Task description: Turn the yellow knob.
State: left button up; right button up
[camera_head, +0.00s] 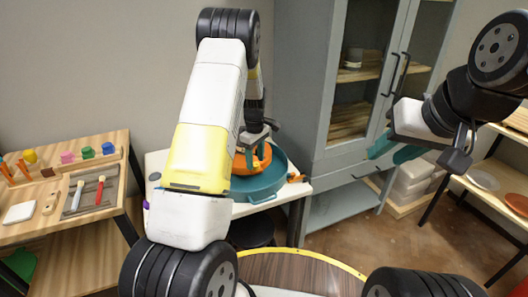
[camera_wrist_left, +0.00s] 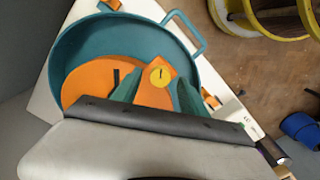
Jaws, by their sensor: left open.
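The yellow knob (camera_wrist_left: 160,77) shows in the left wrist view as a small round disc with a dark mark. It sits on an orange block above an orange disc (camera_wrist_left: 84,84), inside a round teal basin (camera_wrist_left: 72,48) with a loop handle. My left gripper (camera_wrist_left: 159,92) is open, with one teal finger on each side of the orange block below the knob; I cannot tell if they touch it. In the head view my left gripper (camera_head: 246,158) is over the basin (camera_head: 262,188), and the knob is hidden. My right gripper (camera_head: 394,152) is open and empty, far to the right.
The basin stands on a white table (camera_head: 300,188). A wooden bench (camera_head: 112,190) with tools and coloured blocks is at left. A grey cabinet (camera_head: 318,120) stands behind, and a shelf (camera_head: 500,205) is at right. A small orange piece (camera_wrist_left: 210,99) lies beside the basin.

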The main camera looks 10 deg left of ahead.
pick_arm(q)
jog(key=shift+f, duration=0.65)
grip_shut()
